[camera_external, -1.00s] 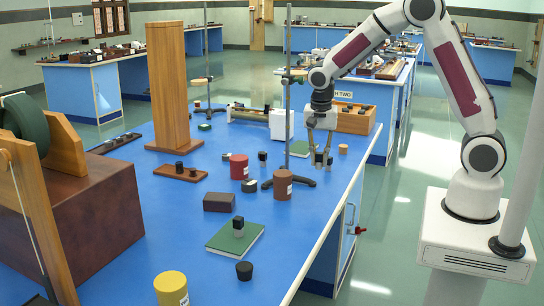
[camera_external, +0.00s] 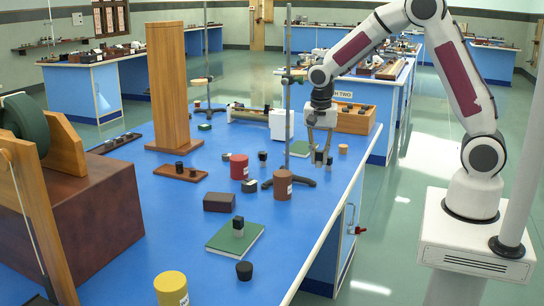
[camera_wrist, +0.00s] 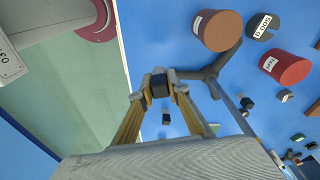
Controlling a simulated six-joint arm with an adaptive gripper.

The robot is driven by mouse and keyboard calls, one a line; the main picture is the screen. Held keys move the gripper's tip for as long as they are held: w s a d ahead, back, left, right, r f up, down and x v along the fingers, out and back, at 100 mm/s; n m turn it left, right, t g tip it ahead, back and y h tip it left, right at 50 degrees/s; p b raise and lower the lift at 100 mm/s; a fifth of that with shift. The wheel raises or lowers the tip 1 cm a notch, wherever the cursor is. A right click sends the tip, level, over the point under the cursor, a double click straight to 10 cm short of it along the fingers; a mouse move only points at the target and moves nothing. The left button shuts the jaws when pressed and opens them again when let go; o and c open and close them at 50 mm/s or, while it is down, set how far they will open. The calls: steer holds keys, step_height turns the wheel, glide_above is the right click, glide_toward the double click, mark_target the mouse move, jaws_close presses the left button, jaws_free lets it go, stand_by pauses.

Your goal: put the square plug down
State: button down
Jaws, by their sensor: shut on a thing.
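My gripper (camera_external: 323,160) is over the blue bench near its right edge, pointing down. In the wrist view its fingertips (camera_wrist: 160,81) are closed on a small dark square plug (camera_wrist: 160,90). The plug is small and partly hidden by the fingers in the external view. I cannot tell whether it touches the bench. Another small dark block (camera_wrist: 166,119) shows between the fingers farther along in the wrist view.
A retort stand (camera_external: 289,100) with a tripod foot rises just left of my gripper. A brown cylinder (camera_external: 283,187) and a red cylinder (camera_external: 238,168) stand nearby. A green book (camera_external: 222,240) bears a small block (camera_external: 238,227).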

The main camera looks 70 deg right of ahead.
steer(key=w+a+f+n, duration=0.1)
steer(key=w+a+n, duration=0.2)
steer(key=a, duration=0.8)
steer(key=w+a+f+n, duration=0.1)
steer(key=w+a+n, duration=0.15)
steer(key=a, duration=0.75)
step_height(320, 180, up, 2)
steer(key=n+t+y, duration=0.1)
steer(key=n, duration=0.9)
glide_above(243, 242)
steer(key=shift+s+r, duration=0.1)
steer(key=shift+s, duration=0.15)
steer(key=shift+f, duration=2)
steer(key=shift+f, duration=2)
